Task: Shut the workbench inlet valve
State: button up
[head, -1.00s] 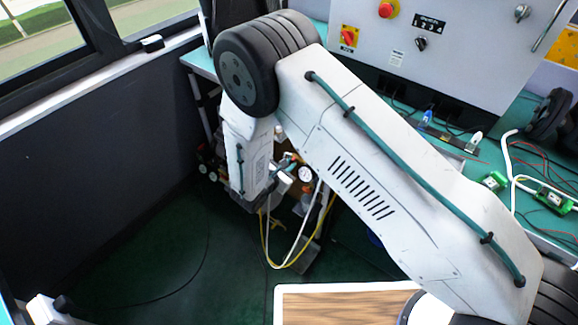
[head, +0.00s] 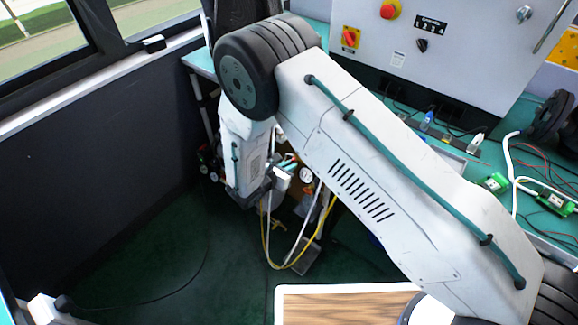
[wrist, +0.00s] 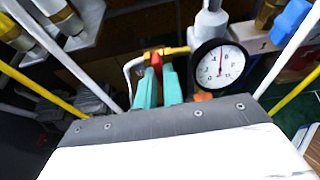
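In the wrist view, my gripper (wrist: 160,80) reaches in with two teal fingers close together. A red valve handle (wrist: 156,60) stands between the fingertips, and both tips appear to touch its sides. It sits at a brass-yellow fitting (wrist: 175,50) on the pipework. The lower part of the handle is hidden by the fingers. In the head view, my arm covers most of the valve area and the handle cannot be made out.
A round white pressure gauge (wrist: 219,63) is close to the right of the fingers; it also shows in the head view (head: 306,175). A blue knob (wrist: 290,20) is at the upper right. White and yellow hoses (head: 272,245) hang below. The workbench (head: 525,105) stands behind.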

jog(key=o, duration=0.4)
jog(key=shift+v, duration=3.9)
